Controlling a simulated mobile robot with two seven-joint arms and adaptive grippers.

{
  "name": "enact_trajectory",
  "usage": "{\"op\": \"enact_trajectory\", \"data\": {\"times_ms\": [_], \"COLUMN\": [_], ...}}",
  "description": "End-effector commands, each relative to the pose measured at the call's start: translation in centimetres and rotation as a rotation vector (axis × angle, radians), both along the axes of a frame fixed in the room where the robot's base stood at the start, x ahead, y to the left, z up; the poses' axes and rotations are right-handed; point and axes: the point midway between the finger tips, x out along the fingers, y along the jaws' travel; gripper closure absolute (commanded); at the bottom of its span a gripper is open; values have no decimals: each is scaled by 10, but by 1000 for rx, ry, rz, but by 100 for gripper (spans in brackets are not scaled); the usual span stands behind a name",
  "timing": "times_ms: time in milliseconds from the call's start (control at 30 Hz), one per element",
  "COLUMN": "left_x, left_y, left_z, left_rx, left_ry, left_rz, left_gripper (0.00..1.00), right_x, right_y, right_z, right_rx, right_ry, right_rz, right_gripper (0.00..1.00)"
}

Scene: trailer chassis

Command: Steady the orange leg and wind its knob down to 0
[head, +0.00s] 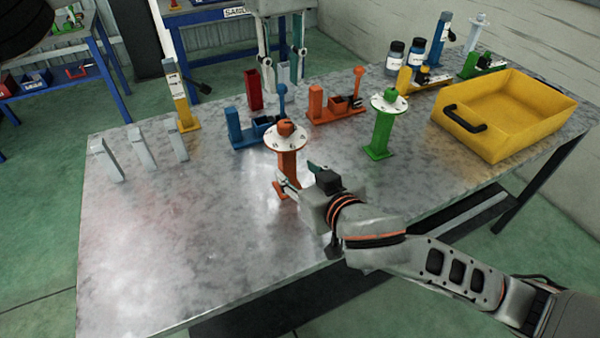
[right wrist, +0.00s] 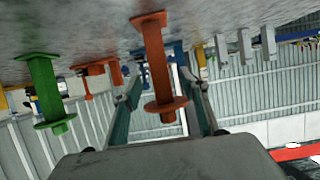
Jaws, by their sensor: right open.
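The orange leg (head: 288,166) stands upright on the metal table, with a white marked dial and an orange knob (head: 285,128) on top. The dial's exact reading is too small to tell. My right gripper (head: 296,176) is low at the leg's post, coming from the right. In the right wrist view, which is upside down, the orange leg (right wrist: 157,62) stands between the two spread fingers, with gaps beside it. My left gripper (head: 282,87) hangs beyond the leg, fingers pointing down, apart and empty, well away from the knob.
A green leg (head: 381,135) with a dial stands right of the orange one. Blue (head: 243,134) and orange (head: 322,112) fixtures stand behind. A yellow tray (head: 548,131) is at the right. Grey blocks (head: 141,149) stand at the left. The table's front left is clear.

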Motion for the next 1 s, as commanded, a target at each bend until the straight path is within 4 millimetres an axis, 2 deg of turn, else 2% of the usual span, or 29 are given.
{"op": "enact_trajectory", "data": {"times_ms": [500, 700, 967, 1000], "left_x": [0, 0, 0, 0], "left_y": [0, 0, 0, 0], "left_z": [0, 0, 0, 0], "left_rx": [0, 0, 0, 0], "left_ry": [0, 0, 0, 0], "left_rz": [0, 0, 0, 0], "left_gripper": [72, 72, 72, 72], "right_x": [56, 66, 67, 67], "right_y": [21, 25, 26, 26], "right_z": [-22, -27, -29, -29], "right_rx": [-4, -3, -2, -2], "right_ry": [-5, -4, -3, -3], "right_rz": [-5, -5, -4, -4], "right_gripper": [57, 57, 57, 62]}}
